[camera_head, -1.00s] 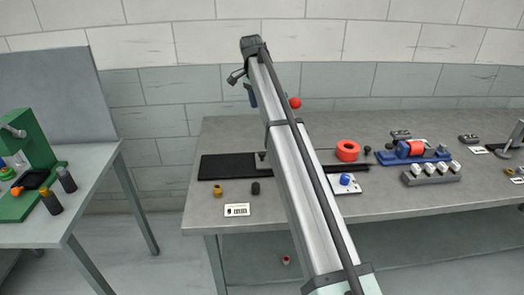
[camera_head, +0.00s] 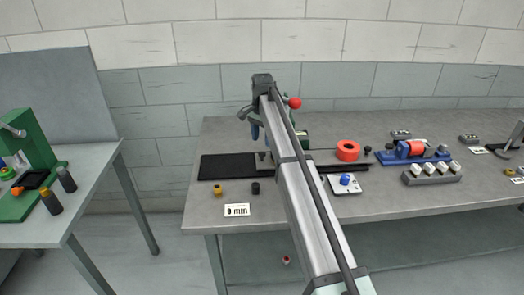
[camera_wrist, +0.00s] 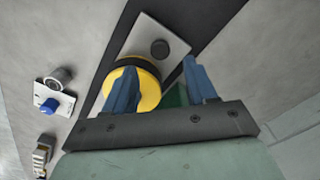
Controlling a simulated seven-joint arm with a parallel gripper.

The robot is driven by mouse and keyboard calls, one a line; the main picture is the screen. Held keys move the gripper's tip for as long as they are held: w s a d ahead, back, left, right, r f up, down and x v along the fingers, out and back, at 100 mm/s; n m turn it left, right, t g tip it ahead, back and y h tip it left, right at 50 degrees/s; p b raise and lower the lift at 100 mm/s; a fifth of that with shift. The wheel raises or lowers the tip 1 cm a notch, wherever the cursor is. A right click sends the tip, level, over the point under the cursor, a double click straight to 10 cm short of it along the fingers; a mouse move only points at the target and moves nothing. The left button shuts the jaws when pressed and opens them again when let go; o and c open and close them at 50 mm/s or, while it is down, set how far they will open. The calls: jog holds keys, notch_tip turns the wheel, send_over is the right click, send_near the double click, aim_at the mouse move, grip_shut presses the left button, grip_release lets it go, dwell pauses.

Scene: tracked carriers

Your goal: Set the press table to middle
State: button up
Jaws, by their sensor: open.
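A black track (camera_head: 228,167) lies along the bench, and my arm covers its middle. A grey plate with a dark knob sits on the track in the wrist view (camera_wrist: 149,36). A yellow disc with a dark ring (camera_wrist: 149,92) is beside this plate, partly behind my left finger. A green body (camera_head: 303,139) and a red ball (camera_head: 295,103) show behind my arm; they may belong to the press. A bit of green (camera_wrist: 176,96) shows between my fingers. My gripper (camera_wrist: 159,72) is open and empty above the track; its blue fingertips also show in the head view (camera_head: 255,132).
A small plate with a blue knob (camera_head: 345,184) lies in front of the track. A yellow piece (camera_head: 217,189), a black piece (camera_head: 255,188) and a label card (camera_head: 237,210) are near the front edge. A red ring (camera_head: 348,150) and a blue fixture (camera_head: 405,155) stand to the right.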

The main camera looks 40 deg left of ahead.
aim_at(262, 153)
jog(key=shift+f, duration=3.1)
grip_shut()
